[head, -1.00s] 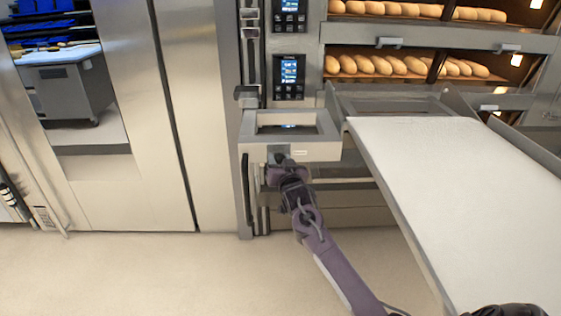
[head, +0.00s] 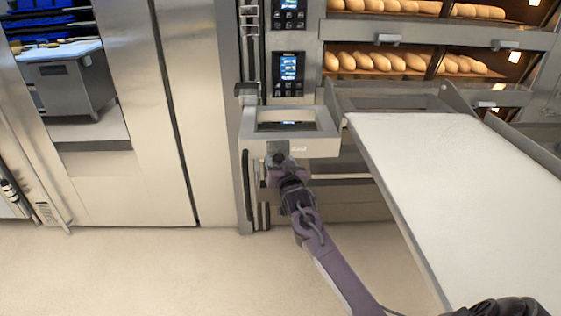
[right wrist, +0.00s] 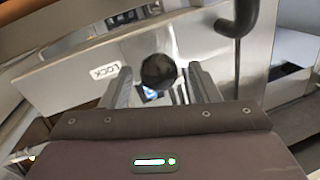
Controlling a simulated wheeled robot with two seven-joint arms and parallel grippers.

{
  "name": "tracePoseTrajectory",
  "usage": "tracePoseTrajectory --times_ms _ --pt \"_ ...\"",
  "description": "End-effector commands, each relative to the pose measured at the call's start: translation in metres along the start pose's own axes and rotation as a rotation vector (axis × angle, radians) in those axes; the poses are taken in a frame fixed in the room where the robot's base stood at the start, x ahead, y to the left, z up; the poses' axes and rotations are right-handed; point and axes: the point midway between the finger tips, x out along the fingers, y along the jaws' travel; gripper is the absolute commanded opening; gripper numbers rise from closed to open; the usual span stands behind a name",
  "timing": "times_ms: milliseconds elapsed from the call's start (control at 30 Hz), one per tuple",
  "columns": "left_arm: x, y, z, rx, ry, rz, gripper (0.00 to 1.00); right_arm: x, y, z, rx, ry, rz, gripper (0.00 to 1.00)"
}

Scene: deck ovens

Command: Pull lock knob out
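The lock knob (right wrist: 158,70) is a round black knob on the front of a grey panel (right wrist: 75,80), beside a white LOCK label (right wrist: 105,72). In the head view the knob (head: 279,159) is a small dark spot on the front of the grey box-shaped frame (head: 325,146). My right gripper (right wrist: 160,82) is open, with one finger on each side of the knob and a visible gap to each. In the head view my right gripper (head: 281,172) is right at the knob, partly covering the mount. My left gripper is not in view.
A black curved handle (right wrist: 237,25) hangs close to the right of the gripper. A wide white loader surface (head: 450,190) fills the right side. Oven decks with loaves (head: 385,61) and a control display (head: 288,70) stand behind. The floor (head: 130,270) at left is clear.

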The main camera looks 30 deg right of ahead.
Motion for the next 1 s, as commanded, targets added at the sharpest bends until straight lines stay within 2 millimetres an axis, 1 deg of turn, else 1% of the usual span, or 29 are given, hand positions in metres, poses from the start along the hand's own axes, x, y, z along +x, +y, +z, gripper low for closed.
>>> tracePoseTrajectory --times_ms 267,367,467,700,800,900,1000 --pt "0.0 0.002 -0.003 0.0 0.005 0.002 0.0 0.0 0.001 -0.002 0.0 0.002 0.002 0.59" --pt "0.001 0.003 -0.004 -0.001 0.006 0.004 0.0 -0.004 0.001 -0.001 0.0 0.002 0.002 0.59" --pt "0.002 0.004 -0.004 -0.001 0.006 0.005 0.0 -0.016 0.001 0.001 0.001 0.001 0.002 0.59" --pt "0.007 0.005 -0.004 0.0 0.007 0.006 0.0 -0.055 0.0 0.001 0.0 0.001 0.0 0.59" --pt "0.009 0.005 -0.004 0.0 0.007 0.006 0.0 -0.067 0.0 0.001 0.001 0.001 0.001 0.59" --pt "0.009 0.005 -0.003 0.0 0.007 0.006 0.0 -0.075 0.001 0.0 0.001 0.001 0.002 0.59" --pt "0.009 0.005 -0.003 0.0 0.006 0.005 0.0 -0.078 0.001 -0.001 0.0 0.001 0.002 0.59"
